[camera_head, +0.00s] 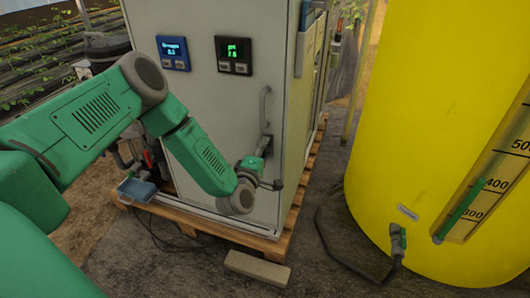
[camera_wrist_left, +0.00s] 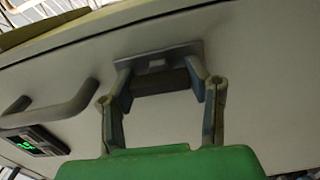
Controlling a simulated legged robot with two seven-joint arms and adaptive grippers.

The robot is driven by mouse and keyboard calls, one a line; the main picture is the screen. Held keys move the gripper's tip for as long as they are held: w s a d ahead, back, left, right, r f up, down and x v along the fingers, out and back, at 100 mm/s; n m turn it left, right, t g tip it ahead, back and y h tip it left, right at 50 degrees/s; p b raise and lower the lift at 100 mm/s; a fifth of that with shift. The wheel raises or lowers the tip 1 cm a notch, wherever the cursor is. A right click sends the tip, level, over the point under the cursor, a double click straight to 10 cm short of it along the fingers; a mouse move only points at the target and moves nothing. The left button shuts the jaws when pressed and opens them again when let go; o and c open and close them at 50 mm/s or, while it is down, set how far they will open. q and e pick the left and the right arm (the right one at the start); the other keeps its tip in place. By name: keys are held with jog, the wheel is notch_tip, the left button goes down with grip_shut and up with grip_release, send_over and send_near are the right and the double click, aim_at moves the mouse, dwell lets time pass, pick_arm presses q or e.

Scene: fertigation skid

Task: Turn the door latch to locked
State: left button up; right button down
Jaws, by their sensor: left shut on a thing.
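The grey cabinet door (camera_head: 215,100) is closed and faces me, with a curved grey handle (camera_head: 265,105) near its right edge. The door latch (camera_head: 267,140) sits just below the handle, mostly hidden by my gripper in the head view. In the left wrist view the latch (camera_wrist_left: 162,80) is a dark bar on a grey mounting plate, lying across between my fingertips. My left gripper (camera_head: 263,150) is shut on the latch; its two fingers (camera_wrist_left: 166,84) hold the bar from both ends. My right gripper is not in view.
The cabinet stands on a wooden pallet (camera_head: 270,243). Two small displays (camera_head: 234,54) are on the door's upper part. A large yellow tank (camera_head: 430,120) stands to the right, with a black hose (camera_head: 345,258) on the ground. A beige block (camera_head: 257,268) lies in front of the pallet.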

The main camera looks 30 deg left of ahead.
pick_arm(q)
jog(key=shift+s+a+f+n, duration=0.15)
jog(key=shift+a+n, duration=0.1)
jog(key=shift+n, duration=0.15)
jog(key=o, duration=1.2)
jog(key=shift+a, duration=0.1)
jog(key=v, duration=1.1)
jog(key=shift+s, duration=0.4)
jog(key=shift+f, duration=0.15)
jog(key=shift+d, duration=0.3)
